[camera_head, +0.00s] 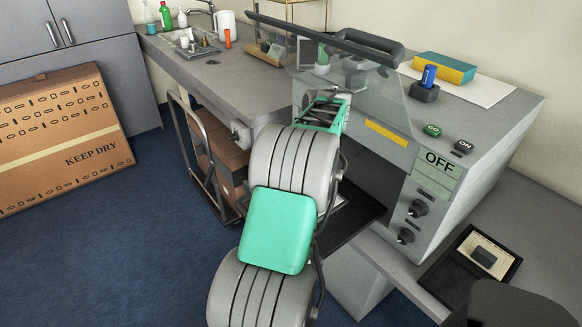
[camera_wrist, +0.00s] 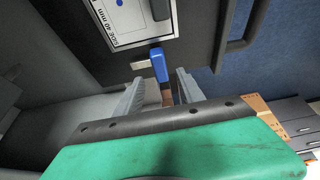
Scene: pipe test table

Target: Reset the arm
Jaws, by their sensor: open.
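My arm (camera_head: 292,160) reaches up from the bottom middle of the head view to the front of the grey test machine (camera_head: 490,130). Its green wrist part (camera_head: 322,113) is beside the clear shield, and my fingertips cannot be made out there. In the wrist view my gripper (camera_wrist: 160,80) is open, with its two grey fingers apart. A blue piece (camera_wrist: 158,62) shows between and just beyond the fingertips. I cannot tell whether it touches a finger.
The machine's display (camera_head: 437,163) reads OFF. A clear shield (camera_head: 385,105) with a dark handle (camera_head: 372,40) is close to my wrist. A blue cylinder (camera_head: 429,75) stands in a dark block on top. A dark tray (camera_head: 452,278) lies right.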

